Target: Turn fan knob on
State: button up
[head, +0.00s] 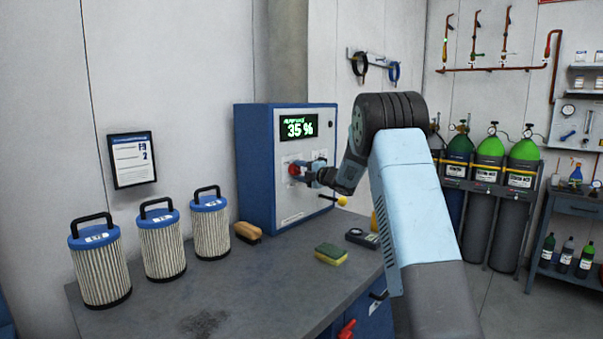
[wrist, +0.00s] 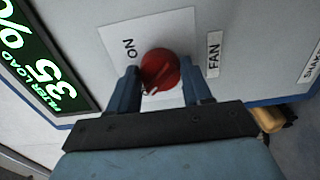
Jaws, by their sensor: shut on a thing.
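The red fan knob (head: 293,169) is on the front of the blue and grey filter cabinet (head: 257,170), below its green "35 %" display (head: 298,127). In the wrist view the knob (wrist: 160,70) sits between my two fingers, on a white plate marked "ON", beside a "FAN" label (wrist: 214,58). My gripper (head: 308,172) is shut on the knob, with a blue finger (wrist: 163,88) on each side. Part of the plate's lower marking is hidden, and I cannot tell which way the knob points.
Three filter cartridges (head: 162,240), a brush (head: 248,232), a sponge (head: 331,254) and a dark meter (head: 362,238) are on the grey bench (head: 240,290). A yellow-tipped lever (head: 341,201) sticks out below my gripper. Gas cylinders (head: 488,165) stand at right.

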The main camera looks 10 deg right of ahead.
jog(key=shift+f+m, duration=0.15)
jog(key=shift+m, duration=0.15)
jog(key=m, duration=0.3)
jog(key=shift+m, duration=0.4)
jog(key=m, duration=0.4)
jog(key=shift+m, duration=0.3)
jog(key=m, duration=0.5)
jog(key=shift+a, duration=0.1)
jog(key=shift+m, duration=1.8)
jog(key=shift+r, duration=0.25)
jog(key=o, duration=1)
jog(key=shift+f, duration=0.15)
jog(key=shift+o, duration=0.2)
